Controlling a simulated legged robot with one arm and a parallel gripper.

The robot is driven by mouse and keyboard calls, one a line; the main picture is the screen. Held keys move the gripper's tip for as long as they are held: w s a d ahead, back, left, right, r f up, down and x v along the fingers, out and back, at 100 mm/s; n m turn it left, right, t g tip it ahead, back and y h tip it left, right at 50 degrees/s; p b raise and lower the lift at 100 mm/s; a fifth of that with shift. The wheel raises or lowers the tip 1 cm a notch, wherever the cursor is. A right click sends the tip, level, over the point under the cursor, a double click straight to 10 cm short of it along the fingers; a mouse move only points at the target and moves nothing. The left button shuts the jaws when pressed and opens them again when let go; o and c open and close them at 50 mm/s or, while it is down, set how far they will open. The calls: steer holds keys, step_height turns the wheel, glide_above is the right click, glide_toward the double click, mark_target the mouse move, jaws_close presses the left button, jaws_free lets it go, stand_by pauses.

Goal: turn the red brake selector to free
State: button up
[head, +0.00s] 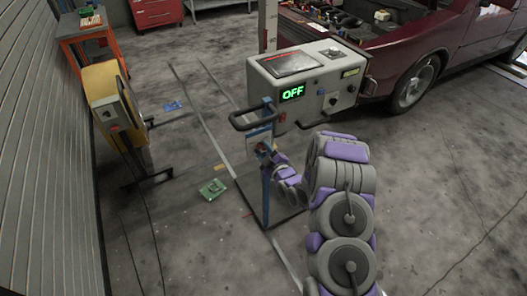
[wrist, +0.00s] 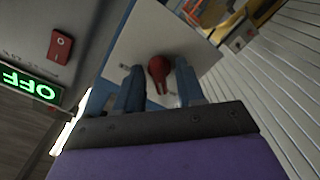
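The red brake selector (wrist: 158,70) is a rounded knob with a narrow pointer on a pale plate (wrist: 140,48). In the wrist view it shows between the two blue-grey fingers of my gripper (wrist: 160,82), which are apart with gaps on both sides of the knob. I cannot tell whether either finger touches it. The pointer is aimed toward my palm. Plate markings are too blurred to read. In the head view my gripper (head: 271,160) is at the post below the grey console (head: 320,85), and the selector is not clearly visible there.
The console's green display (head: 292,93) reads OFF, and a red rocker switch (wrist: 61,46) sits by it. A black handle (head: 252,117) juts out above my gripper. A dark red car (head: 420,50) stands behind.

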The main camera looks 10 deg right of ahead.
jaws_close()
steer(key=shift+m+p, duration=0.3)
steer(key=shift+p, duration=0.05)
steer(key=m+p, duration=0.3)
steer(key=shift+m, duration=0.3)
steer(key=m+p, duration=0.3)
steer(key=m, duration=0.1)
steer(key=shift+m, duration=0.3)
steer(key=shift+d+m+p, duration=0.1)
steer(key=shift+m+p, duration=1.45)
steer(key=shift+m, duration=3.05)
